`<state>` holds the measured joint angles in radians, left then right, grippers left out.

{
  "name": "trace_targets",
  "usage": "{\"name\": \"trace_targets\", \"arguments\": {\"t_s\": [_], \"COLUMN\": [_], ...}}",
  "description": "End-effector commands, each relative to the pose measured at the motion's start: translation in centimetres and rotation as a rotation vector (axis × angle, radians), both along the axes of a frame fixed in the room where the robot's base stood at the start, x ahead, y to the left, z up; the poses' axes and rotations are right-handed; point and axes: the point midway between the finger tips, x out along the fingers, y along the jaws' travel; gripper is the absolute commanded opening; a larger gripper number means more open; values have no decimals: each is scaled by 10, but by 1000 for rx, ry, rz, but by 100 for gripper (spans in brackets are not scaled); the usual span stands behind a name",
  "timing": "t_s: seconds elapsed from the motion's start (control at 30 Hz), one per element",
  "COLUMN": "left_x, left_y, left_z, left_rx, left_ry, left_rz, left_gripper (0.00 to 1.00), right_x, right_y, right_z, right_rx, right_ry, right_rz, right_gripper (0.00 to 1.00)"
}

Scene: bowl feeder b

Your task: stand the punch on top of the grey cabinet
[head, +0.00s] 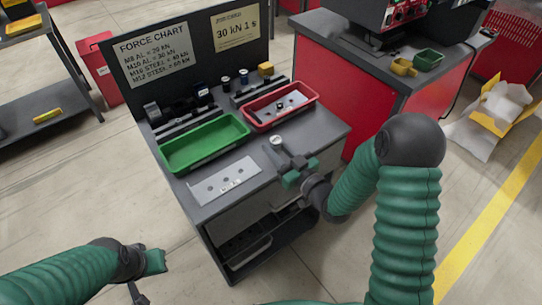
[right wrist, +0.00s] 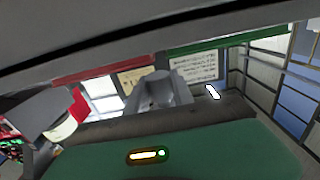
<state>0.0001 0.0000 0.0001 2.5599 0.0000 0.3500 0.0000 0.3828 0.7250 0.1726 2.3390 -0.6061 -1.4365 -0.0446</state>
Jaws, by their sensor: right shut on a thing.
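My right gripper (head: 288,160) is over the front right part of a dark grey stand's top (head: 325,130), shut on the punch. The punch (head: 277,142) shows as a small part with a round, pale metal head at the fingertips; its lower part is hard to make out. In the right wrist view a grey piece (right wrist: 166,92) stands in the middle beyond my green gripper body; I cannot tell punch from finger there. I cannot tell whether this stand is the grey cabinet. My left gripper (head: 147,274) is low at the left, away from the stand; its fingers are unclear.
The stand carries a green tray (head: 205,144), a red tray (head: 312,93) with parts, a metal plate with holes (head: 224,181) and several dark fixtures before a chart board (head: 150,58). A red cabinet (head: 405,110) is behind at right. Bare top lies right of the green tray.

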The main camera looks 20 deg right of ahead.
Motion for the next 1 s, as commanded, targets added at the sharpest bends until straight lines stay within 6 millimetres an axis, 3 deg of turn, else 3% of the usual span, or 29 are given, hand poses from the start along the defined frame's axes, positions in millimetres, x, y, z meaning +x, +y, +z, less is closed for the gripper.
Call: {"name": "trace_targets", "arguments": {"t_s": [0.07, 0.2, 0.47, 0.5, 0.67, 1.0], "left_x": [0, 0, 0, 0, 0, 0], "left_y": [0, 0, 0, 0, 0, 0], "left_z": [-4, -13, -12, -13, -12, -11], "left_rx": [0, 0, 0, 0, 0, 0], "left_ry": [0, 0, 0, 0, 0, 0], "left_rz": [-1, 0, 0, 0, 0, 0], "left_gripper": [0, 0, 0, 0, 0, 0], "right_x": [0, 1, 0, 0, 0, -2], "right_y": [13, 13, 12, 11, 11, 10], "right_z": [-6, -35, -36, -37, -36, -35], "right_rx": [2, -1, -1, -2, -1, -1], "right_ry": [2, 2, 0, 2, 1, 1], "right_rz": [5, 3, 4, 4, 3, 3], "right_gripper": [0, 0, 0, 30, 50, 50]}}
